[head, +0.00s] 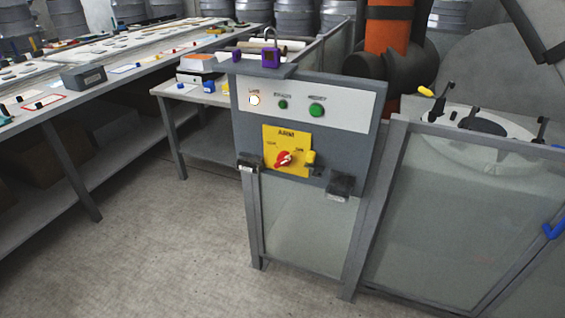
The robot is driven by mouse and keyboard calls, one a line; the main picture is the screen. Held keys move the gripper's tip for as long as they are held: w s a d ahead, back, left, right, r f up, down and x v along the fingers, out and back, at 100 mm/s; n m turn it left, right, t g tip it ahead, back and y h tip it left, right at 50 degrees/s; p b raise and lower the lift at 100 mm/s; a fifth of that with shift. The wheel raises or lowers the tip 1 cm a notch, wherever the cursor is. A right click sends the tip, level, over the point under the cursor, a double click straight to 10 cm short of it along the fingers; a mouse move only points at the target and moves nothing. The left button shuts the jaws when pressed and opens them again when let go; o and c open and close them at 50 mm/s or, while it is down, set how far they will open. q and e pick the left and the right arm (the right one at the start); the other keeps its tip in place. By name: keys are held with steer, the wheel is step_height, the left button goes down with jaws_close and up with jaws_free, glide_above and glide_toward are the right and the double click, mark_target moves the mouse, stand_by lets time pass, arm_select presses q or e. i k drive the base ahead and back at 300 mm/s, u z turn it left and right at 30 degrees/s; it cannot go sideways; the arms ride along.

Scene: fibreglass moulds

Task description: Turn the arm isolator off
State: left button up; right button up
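The arm isolator is a red rotary knob (283,159) on a yellow plate (272,138), low on the grey control panel (355,150) in the middle of the head view. The plate has a heading and small labels on either side of the knob, too small to read surely. The knob's exact pointing is hard to tell. A small yellow piece (309,158) sits at the plate's right edge. Above, a white strip carries a lit white lamp (254,100) and two green round buttons or lamps (283,104) (316,110). Neither of my grippers shows.
Purple padlocks (270,58) stand on the panel's top ledge. A long workbench (50,112) with tools runs along the left. A clear-panelled fence (460,200) is at right, with a white mould (475,130) behind it. The floor (170,245) before the panel is clear.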

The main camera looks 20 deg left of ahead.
mark_target(284, 158)
steer(key=u, duration=0.4)
steer(key=k, duration=0.5)
steer(key=u, duration=0.45)
steer(key=i, duration=0.95)
steer(key=u, duration=0.8)
